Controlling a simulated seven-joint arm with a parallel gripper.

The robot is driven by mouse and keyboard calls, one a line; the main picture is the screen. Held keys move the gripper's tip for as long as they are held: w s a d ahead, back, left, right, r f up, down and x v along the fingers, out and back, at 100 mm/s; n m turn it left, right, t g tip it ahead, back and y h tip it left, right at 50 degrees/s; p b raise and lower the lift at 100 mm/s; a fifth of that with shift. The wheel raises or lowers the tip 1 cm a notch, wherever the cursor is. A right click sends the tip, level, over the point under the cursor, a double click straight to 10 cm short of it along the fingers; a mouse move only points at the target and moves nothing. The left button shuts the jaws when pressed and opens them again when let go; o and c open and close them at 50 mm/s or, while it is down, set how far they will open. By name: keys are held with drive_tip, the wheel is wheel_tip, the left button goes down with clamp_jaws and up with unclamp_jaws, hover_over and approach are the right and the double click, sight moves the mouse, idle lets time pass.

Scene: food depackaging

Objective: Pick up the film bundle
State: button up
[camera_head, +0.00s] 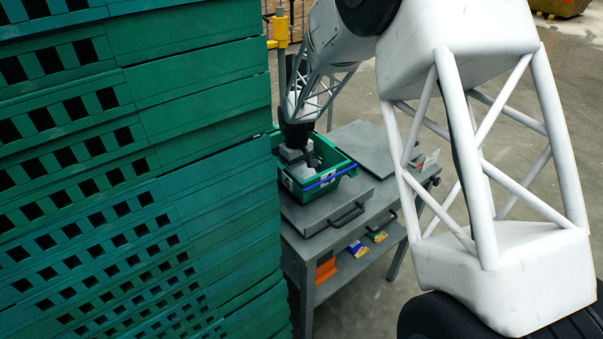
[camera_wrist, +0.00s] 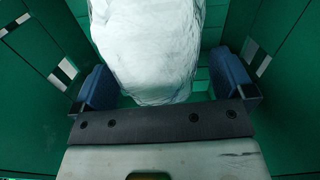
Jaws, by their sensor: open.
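The film bundle (camera_wrist: 148,45) is a pale, crumpled, whitish mass inside a green crate (camera_wrist: 35,85). It fills the upper middle of the wrist view, and its far end runs out of the frame. My gripper (camera_wrist: 165,82) is open, with one dark blue finger on each side of the near end of the bundle. Gaps show between the bundle and both fingers. In the head view my gripper (camera_head: 309,160) reaches down into the green crate (camera_head: 341,166). There I cannot clearly tell the bundle from the grey gripper parts.
The crate stands on a grey workbench (camera_head: 383,201), its walls close around my gripper. A tall stack of green crates (camera_head: 140,170) rises close on the left. Small coloured packs (camera_head: 358,249) sit on the lower shelf.

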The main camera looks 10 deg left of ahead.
drive_tip(key=shift+c, duration=0.2)
drive_tip(key=c, duration=0.9)
drive_tip(key=shift+r, duration=5)
